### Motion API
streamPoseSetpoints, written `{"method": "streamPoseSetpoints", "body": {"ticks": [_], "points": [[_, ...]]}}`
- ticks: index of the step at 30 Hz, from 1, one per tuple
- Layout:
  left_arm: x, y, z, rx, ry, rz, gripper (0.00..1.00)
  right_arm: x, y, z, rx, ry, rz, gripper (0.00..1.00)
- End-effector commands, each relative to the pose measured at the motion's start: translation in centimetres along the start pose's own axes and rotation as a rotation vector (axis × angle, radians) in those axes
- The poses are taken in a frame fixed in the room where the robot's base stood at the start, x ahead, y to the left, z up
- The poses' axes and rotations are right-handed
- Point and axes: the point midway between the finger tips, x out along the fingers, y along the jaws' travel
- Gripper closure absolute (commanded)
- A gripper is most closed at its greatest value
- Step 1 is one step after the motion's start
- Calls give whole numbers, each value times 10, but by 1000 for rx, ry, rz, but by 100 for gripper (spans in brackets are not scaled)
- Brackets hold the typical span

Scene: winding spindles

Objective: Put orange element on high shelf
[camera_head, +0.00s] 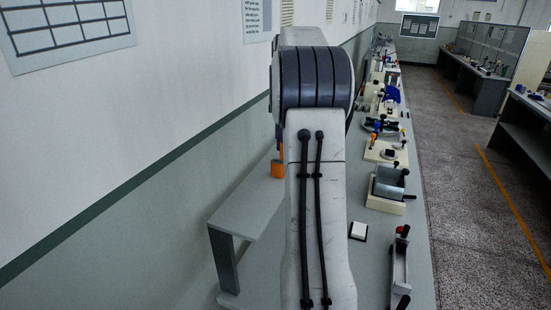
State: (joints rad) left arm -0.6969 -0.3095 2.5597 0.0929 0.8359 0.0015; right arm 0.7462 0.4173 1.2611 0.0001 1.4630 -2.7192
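A small orange element (277,169) shows just left of my arm, near the far part of a grey raised shelf (248,205). My arm hides its right side, and I cannot tell whether it rests on the shelf or is held above it. A narrow dark bluish part is just above it, too small to identify. The shelf stands along the wall on a dark upright support. One of my arms, white with black cables, fills the middle of the view and covers part of the shelf. Neither gripper can be made out.
A long grey bench (410,255) runs along the wall into the distance. On it are a metal fixture with red-and-black handles (400,268), a small white block (358,231), a grey box-like device (389,184) and several further devices. The floor aisle at right is clear.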

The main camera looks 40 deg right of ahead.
Motion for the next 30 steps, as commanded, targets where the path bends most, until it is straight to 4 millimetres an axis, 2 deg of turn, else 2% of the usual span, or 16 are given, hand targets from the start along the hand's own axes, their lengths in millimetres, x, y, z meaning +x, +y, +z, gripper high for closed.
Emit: {"method": "streamPoseSetpoints", "body": {"ticks": [12, 15, 20, 27, 30], "points": [[-15, 1, -1, 2, 0, 0, 5, 48, 29, -74, 8, 3, -2, 100], [-18, 1, -1, 3, 0, 0, 5, 58, 36, -87, 9, 3, -2, 100], [-20, 2, -1, 4, 0, 0, 5, 66, 41, -96, 11, 1, -1, 100], [-34, 2, -2, 6, 0, 0, 5, 98, 42, -97, 10, 4, -3, 100], [-34, 2, -2, 6, 0, 0, 5, 105, 42, -97, 10, 2, -1, 100]]}}
